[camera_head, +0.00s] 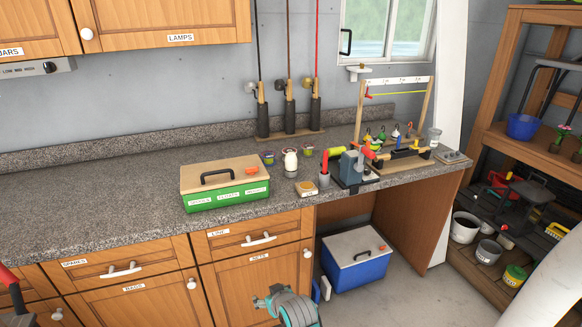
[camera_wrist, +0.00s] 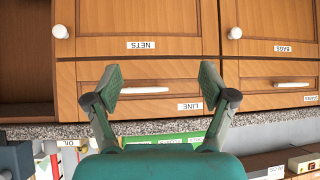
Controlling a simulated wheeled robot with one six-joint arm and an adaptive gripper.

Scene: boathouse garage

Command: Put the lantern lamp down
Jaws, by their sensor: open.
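I cannot make out a lantern lamp for certain in either view. A small white jar-like item (camera_head: 290,162) stands upright on the counter, too small to identify. My gripper (camera_head: 268,297) is low in front of the cabinet, below the counter edge. In the wrist view my gripper (camera_wrist: 161,85) has its two fingers spread wide with nothing between them. It faces the drawer labelled LINE (camera_wrist: 150,78) and the NETS door (camera_wrist: 180,30); that picture appears upside down. The counter (camera_head: 110,195) has bare surface on its left part.
A green toolbox (camera_head: 228,195) sits near the counter's front edge. A vise (camera_head: 352,166) and a wooden rack hold the right end. A blue cooler (camera_head: 356,268) stands under the counter. A wall cupboard labelled LAMPS (camera_head: 160,22) hangs upper left; shelves (camera_head: 540,160) stand right.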

